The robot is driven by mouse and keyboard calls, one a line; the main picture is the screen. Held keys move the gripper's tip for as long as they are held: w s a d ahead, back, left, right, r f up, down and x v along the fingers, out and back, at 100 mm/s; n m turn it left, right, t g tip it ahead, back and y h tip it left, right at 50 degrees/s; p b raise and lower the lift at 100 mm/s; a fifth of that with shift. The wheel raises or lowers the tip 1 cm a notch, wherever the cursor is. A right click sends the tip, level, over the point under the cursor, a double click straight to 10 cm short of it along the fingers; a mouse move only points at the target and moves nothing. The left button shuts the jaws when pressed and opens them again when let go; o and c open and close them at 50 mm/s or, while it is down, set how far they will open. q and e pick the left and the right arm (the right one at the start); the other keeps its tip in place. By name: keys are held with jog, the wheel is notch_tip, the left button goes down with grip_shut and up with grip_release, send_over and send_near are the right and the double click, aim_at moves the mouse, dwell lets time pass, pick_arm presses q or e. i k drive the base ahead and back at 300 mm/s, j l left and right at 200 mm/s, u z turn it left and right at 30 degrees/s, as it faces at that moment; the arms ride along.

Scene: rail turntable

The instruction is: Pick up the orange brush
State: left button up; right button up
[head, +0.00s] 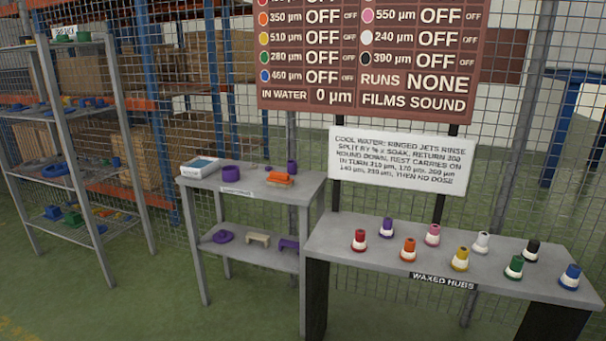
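The orange brush (280,178) lies on the top shelf of a small grey two-level stand (222,185), right of the middle of that top. It is a small orange block with a paler band along its lower part. A small purple cylinder (292,167) stands just behind it and to the right. Neither of my grippers shows in the head view.
A white box with a blue top (200,167) and a purple ring (231,173) share the stand's top. The "waxed hubs" table (385,277) with several coloured hubs stands close on the right. A shelf rack (65,130) is at left. Green floor (160,290) in front is clear.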

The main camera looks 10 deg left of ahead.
aim_at(275, 179)
jog(key=i+j+z, duration=0.6)
jog(key=i+j, duration=0.3)
jog(key=i+j+z, duration=0.3)
jog(key=j, duration=0.4)
jog(key=i+l, duration=0.05)
